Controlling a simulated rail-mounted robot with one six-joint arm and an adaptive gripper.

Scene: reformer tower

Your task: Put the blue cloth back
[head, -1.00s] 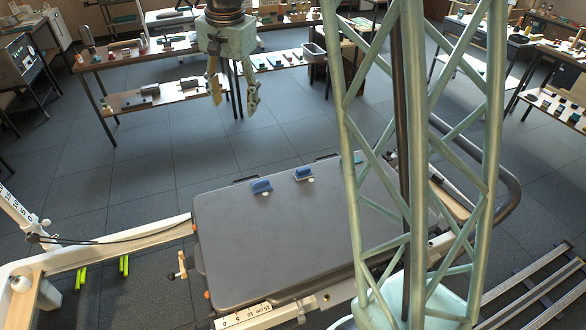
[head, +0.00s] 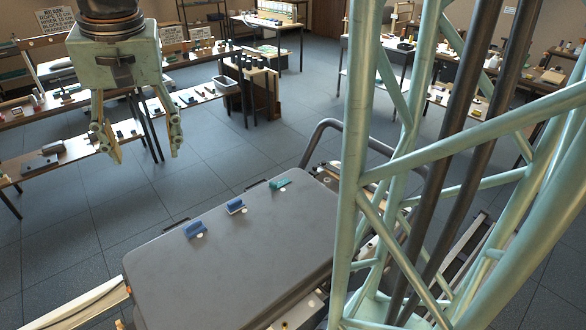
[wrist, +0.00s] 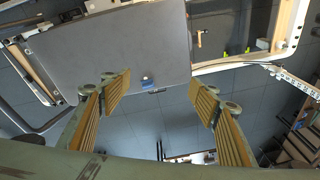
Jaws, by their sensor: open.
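Two small blue pieces lie near the far edge of a large grey padded top (head: 245,260): a nearer one (head: 195,230) and another (head: 236,206), each with a pale round spot beside it. I cannot tell which is the blue cloth. A teal piece (head: 280,184) lies farther along the same edge. My gripper (head: 143,155) is open and empty, in the air beyond that edge. In the wrist view the open fingers (wrist: 160,82) point toward the top, and one blue piece (wrist: 148,84) shows between them in the picture, apart from both.
The green lattice column in front of the camera is mine and hides part of the right side. A low shelf table (head: 60,155) with small items stands behind my gripper. A grey bin (head: 228,82) stands farther back. Open tiled floor lies between.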

